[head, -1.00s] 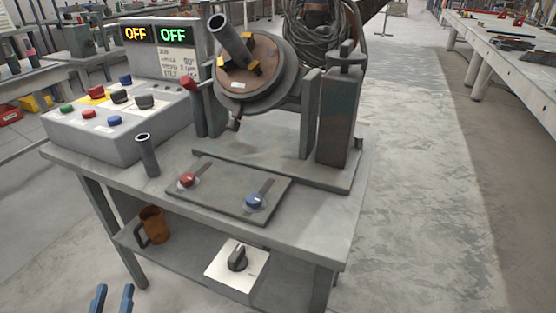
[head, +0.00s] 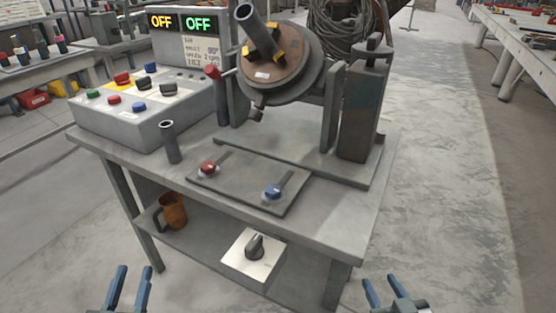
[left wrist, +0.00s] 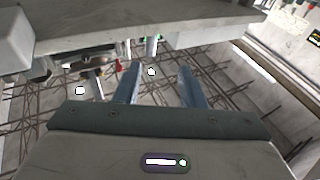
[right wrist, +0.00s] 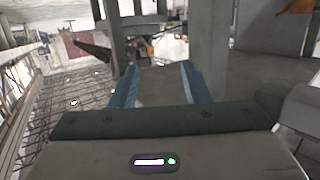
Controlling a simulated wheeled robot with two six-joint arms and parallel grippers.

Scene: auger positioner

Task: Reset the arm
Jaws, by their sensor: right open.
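My left gripper (head: 133,269) is low at the left in the head view, in front of the bench and apart from it. Its blue fingers are spread and empty, as the left wrist view (left wrist: 160,75) also shows. My right gripper (head: 381,280) is at the bottom edge, right of the bench. It is open and empty, and its spread fingers show in the right wrist view (right wrist: 159,72). The tilted round positioner table (head: 287,85) on the bench holds a dark tube (head: 258,30) between yellow clamps. Most of both my arms is hidden.
The grey bench (head: 345,230) carries a button console (head: 120,125), two displays reading OFF, a standing tube (head: 171,143), and a plate with red (head: 208,167) and blue (head: 273,191) knobs. Its lower shelf holds a rusty mug (head: 173,211) and a rotary switch (head: 254,246). Floor at right is clear.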

